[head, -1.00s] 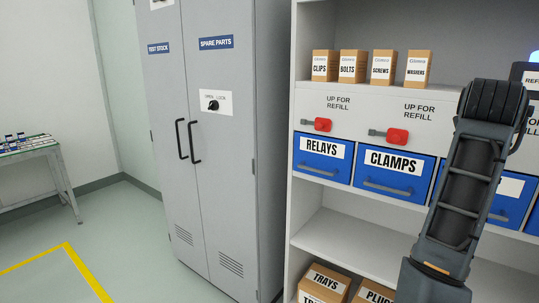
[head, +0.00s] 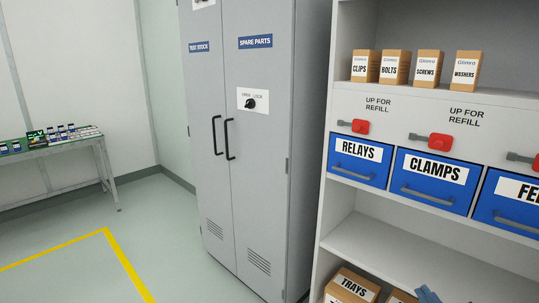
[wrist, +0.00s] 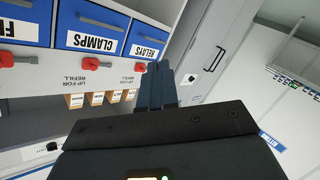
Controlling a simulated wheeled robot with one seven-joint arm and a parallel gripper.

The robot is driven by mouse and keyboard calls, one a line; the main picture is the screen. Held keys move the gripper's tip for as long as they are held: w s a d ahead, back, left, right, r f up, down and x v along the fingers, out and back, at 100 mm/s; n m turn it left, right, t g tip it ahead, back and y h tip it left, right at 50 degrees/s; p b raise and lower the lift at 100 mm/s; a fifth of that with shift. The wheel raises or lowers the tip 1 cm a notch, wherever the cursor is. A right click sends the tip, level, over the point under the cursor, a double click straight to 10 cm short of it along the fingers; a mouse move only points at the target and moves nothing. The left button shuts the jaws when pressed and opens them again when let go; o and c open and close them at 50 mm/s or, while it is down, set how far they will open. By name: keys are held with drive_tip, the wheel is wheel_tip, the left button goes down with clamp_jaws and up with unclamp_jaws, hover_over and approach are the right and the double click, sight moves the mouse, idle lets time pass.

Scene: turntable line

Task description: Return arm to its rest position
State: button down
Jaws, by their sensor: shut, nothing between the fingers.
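My gripper (wrist: 156,84) shows in the wrist view, its two dark fingers close together and empty. It points toward the shelf unit and the grey cabinet, apart from both. In the head view only a small blue-grey piece, probably of my arm, shows at the bottom edge; my gripper is not clearly visible there.
A shelf unit (head: 345,75) at the right holds blue bins labelled RELAYS (head: 357,172) and CLAMPS (head: 430,190), with red levers above and small boxes on top. A grey cabinet (head: 262,160) stands shut beside it. A table (head: 75,144) is at far left. Floor (head: 165,225) before the cabinet is clear.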

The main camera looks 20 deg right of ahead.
drive_tip(key=s+a+f+m+t+y, duration=0.1)
drive_tip(key=s+a+y, duration=0.6)
drive_tip(key=s+a, duration=1.1)
drive_tip(key=s, duration=0.4)
drive_tip(key=shift+s+a, duration=0.25)
drive_tip(key=shift+s, duration=0.05)
drive_tip(key=c, duration=1.8)
unclamp_jaws()
drive_tip(key=shift+f, duration=0.1)
